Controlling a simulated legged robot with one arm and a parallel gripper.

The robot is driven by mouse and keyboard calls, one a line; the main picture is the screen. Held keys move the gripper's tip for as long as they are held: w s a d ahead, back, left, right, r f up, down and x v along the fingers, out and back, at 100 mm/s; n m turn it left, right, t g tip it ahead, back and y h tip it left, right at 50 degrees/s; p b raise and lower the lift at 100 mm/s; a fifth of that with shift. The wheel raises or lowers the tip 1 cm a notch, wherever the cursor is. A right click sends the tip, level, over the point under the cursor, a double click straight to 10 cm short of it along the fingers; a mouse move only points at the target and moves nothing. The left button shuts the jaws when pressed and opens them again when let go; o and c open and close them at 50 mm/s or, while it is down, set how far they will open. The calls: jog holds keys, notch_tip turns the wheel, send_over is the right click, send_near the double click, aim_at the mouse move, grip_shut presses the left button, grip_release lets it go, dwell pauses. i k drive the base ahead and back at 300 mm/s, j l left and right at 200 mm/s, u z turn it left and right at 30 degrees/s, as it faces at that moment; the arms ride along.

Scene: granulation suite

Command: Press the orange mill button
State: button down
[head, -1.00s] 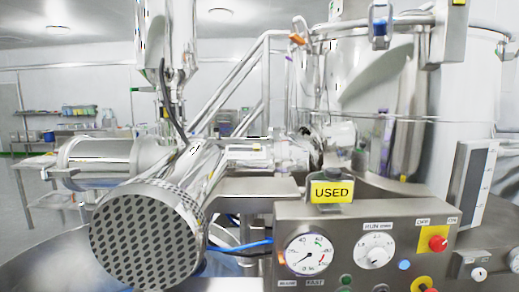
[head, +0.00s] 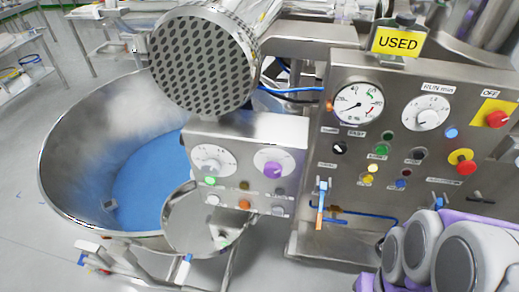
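An orange button (head: 244,204) sits low on the smaller steel panel (head: 282,128), left of the main control panel. It is small, and I cannot read the label above it. Another small orange knob (head: 329,106) is beside the dial gauge on the main panel. Grey and purple rounded links of my own arm fill the bottom right corner of the head view. My gripper's fingers do not show.
The main panel (head: 345,75) carries a gauge, a white dial (head: 426,112), red knobs and several coloured buttons. A yellow USED sign (head: 398,41) stands above it. A large steel bowl (head: 62,120) with blue inside is at left. A valve handle (head: 320,205) projects below the main panel.

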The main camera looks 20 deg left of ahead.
aim_at(244, 205)
jog(key=j+u, duration=0.1)
jog(key=u, duration=0.3)
jog(key=i+j+u, duration=0.1)
jog(key=u, duration=0.3)
jog(key=i+u, duration=0.1)
jog(key=u, duration=0.3)
